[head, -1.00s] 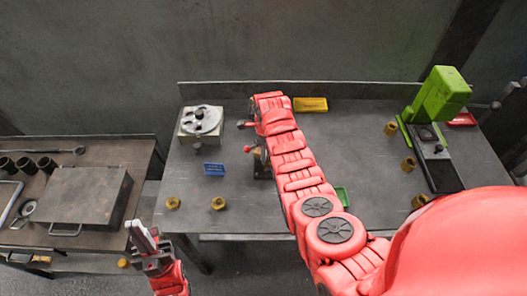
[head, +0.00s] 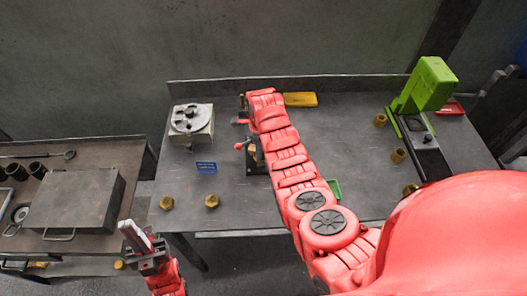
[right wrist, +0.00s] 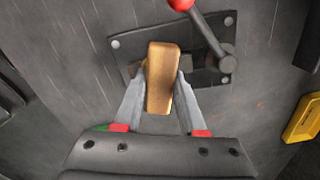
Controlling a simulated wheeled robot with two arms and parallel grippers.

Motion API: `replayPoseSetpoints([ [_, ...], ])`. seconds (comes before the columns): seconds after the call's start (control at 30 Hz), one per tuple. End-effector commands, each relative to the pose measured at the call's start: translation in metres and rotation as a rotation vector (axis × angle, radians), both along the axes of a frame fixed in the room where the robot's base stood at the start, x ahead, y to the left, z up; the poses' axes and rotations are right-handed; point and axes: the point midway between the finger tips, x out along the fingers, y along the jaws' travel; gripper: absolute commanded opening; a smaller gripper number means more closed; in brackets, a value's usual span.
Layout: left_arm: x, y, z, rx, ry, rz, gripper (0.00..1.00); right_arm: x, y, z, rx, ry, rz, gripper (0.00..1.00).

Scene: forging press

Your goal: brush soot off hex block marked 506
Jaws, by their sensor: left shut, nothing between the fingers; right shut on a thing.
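My right gripper (right wrist: 158,112) is shut on a golden-brown, handle-like piece (right wrist: 164,85), with a finger on each side. It is over a dark fixture plate (right wrist: 222,28) with a red-knobbed lever (right wrist: 207,30). Whatever sits in the fixture is mostly hidden. In the head view that fixture (head: 257,168) stands mid-table, partly behind my right arm, whose gripper is not clear there. Brass-coloured hex blocks stand at the table's front left (head: 167,202), (head: 212,201) and right (head: 398,155). No number is legible. My left gripper (head: 130,232) is shut and empty, in front of the table.
A grey device with a round disc (head: 190,122), a small blue plate (head: 206,167) and a yellow tray (head: 300,100) are on the table. A green press (head: 428,88) stands right. A side bench with a grey box (head: 72,200) is left. The table's front left centre has free room.

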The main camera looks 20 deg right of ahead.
Motion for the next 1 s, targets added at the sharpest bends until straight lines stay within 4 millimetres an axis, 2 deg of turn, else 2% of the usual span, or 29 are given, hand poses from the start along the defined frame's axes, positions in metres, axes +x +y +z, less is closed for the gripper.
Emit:
replayPoseSetpoints([
  [0.37, 0.0, 0.0, 0.002, 0.0, 0.0, 0.0, 0.0, 0.0, 0.001, 0.002, 0.001, 0.003, 0.0, 0.0],
  [0.83, 0.0, 0.0, 0.031, 0.0, 0.0, 0.0, 0.0, 0.001, 0.001, 0.052, 0.001, -0.001, 0.0, 0.0],
  [1.0, 0.0, 0.0, 0.034, 0.0, 0.0, 0.0, 0.0, -0.001, 0.001, 0.06, 0.0, 0.004, 0.0, 0.0],
])
